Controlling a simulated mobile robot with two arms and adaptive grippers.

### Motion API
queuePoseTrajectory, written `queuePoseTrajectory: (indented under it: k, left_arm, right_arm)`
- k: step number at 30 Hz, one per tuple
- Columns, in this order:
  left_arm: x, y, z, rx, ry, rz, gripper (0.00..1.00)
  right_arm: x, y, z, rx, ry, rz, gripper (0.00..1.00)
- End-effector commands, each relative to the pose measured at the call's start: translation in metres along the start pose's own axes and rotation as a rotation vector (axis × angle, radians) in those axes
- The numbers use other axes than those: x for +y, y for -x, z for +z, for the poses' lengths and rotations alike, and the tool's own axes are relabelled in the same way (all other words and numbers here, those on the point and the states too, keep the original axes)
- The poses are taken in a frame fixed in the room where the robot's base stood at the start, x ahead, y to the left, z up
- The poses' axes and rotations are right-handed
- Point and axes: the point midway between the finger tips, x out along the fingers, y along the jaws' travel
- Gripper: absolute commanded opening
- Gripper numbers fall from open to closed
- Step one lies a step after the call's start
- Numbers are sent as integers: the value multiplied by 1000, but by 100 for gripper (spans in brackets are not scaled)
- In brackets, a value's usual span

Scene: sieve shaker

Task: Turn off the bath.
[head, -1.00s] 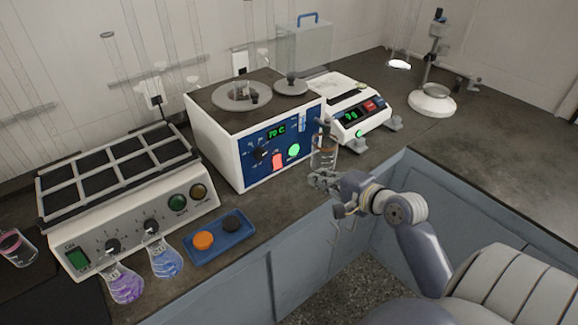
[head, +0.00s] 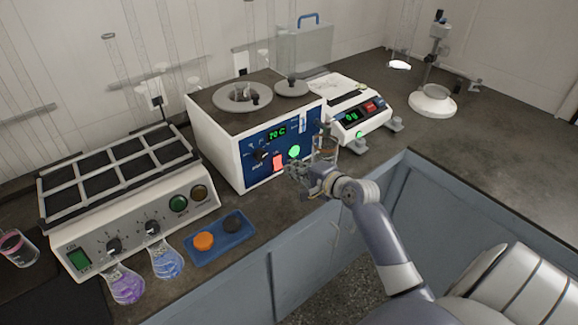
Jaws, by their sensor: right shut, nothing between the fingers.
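The bath (head: 226,152) is a white box with a dark top, round lids and a blue front panel (head: 249,164). Its green display (head: 277,133) reads about 70 C. A red switch (head: 277,163) is lit low on the panel, and a round green light (head: 294,152) glows to its right. A dark knob (head: 259,156) sits left of the switch. My right gripper (head: 294,172) is shut and empty, just in front of the panel's lower right, near the red switch. I cannot tell whether it touches the panel. My left gripper is not in view.
A shaker (head: 140,220) stands at the left, with purple (head: 125,287) and blue (head: 167,263) flasks before it. A blue tray (head: 218,246) holds an orange and a dark cap. A glass beaker (head: 326,150) stands close behind my right gripper. A white device (head: 357,122) is at the right.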

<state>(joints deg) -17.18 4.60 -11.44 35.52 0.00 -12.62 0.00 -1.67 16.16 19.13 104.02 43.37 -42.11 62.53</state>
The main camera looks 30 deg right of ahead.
Motion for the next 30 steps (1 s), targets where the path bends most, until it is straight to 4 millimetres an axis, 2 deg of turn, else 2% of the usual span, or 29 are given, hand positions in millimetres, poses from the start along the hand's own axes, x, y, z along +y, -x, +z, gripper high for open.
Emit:
queuePoseTrajectory:
  k: [3,9,20,23,27,30]
  left_arm:
    - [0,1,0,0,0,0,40]
    - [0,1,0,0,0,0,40]
    - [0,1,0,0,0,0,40]
    - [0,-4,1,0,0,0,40]
    - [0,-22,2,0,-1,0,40]
    - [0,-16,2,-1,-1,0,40]
  right_arm:
    - [0,-16,0,0,-1,0,0]
    - [0,-28,0,0,-1,1,0]
    - [1,-30,0,0,0,1,0]
    - [3,-31,0,0,0,-9,0]
    - [9,-38,0,-2,0,-58,0]
    - [2,-35,1,-2,1,-63,0]
